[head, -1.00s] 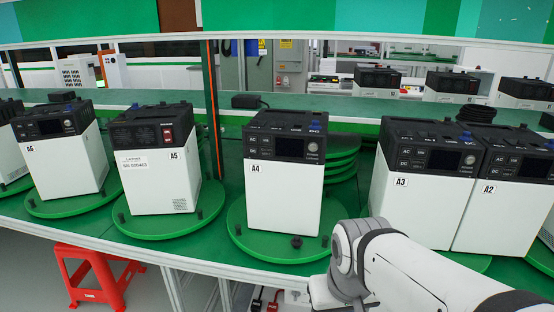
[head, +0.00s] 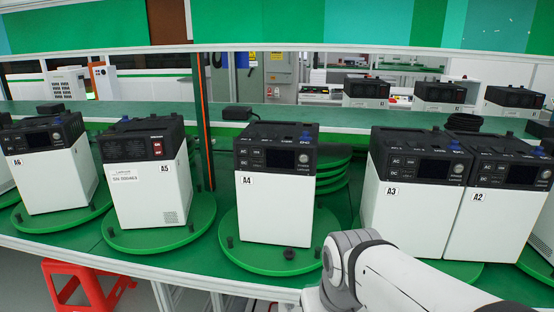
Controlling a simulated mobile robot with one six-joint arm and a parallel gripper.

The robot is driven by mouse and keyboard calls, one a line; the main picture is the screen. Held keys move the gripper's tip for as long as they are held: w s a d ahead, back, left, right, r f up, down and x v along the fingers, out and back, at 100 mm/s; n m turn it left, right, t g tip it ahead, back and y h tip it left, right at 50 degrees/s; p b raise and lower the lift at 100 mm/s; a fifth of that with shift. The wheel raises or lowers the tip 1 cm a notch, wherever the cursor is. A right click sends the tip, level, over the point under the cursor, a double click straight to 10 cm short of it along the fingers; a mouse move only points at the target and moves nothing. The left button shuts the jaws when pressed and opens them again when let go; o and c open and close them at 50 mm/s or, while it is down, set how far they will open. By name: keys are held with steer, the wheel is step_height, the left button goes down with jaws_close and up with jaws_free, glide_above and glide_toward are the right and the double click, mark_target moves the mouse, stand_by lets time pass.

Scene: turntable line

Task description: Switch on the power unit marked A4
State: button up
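The power unit marked A4 (head: 274,205) stands upright on a round green turntable (head: 240,254) near the middle of the head view. It has a white body and a black top. Its front panel (head: 275,160) faces me, with a dark screen, labelled buttons at the left and a round silver knob at the right. The screen shows no light. My white arm reaches in from the lower right, in front of the A3 unit and right of A4. My gripper is not visible.
Units A3 (head: 405,210) and A2 (head: 490,219) stand close together at the right. A5 (head: 150,196), turned to another side, and A6 (head: 50,179) stand at the left. An orange-edged post (head: 204,120) rises behind, between A5 and A4. A red stool (head: 85,285) is below the bench.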

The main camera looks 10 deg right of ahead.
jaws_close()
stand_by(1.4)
